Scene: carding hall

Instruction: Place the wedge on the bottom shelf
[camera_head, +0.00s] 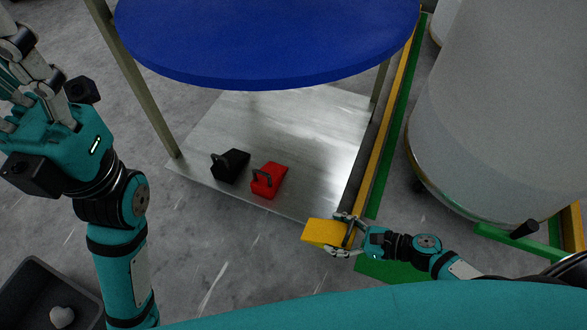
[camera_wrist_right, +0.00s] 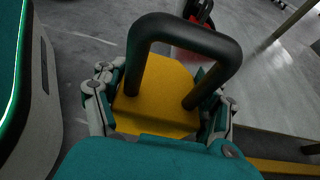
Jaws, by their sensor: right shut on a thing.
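My right gripper (camera_head: 346,235) is shut on a yellow wedge (camera_head: 322,232) and holds it near the front right corner of the bottom shelf (camera_head: 310,130). In the right wrist view the yellow wedge (camera_wrist_right: 160,105) sits between the fingers, its black loop handle standing up towards the camera. The bottom shelf is a grey metal plate under a blue round top. A black wedge (camera_head: 231,166) and a red wedge (camera_head: 269,181), each with a handle, stand on its front part. My left gripper (camera_head: 15,80) is at the left edge, partly cut off, its fingers apart and away from the shelf.
The blue top (camera_head: 270,40) overhangs the back of the shelf, with posts at its sides. A large grey drum (camera_head: 500,110) stands at right beside green and yellow rails. A dark bin (camera_head: 40,285) is at lower left. The shelf is bare right of the red wedge.

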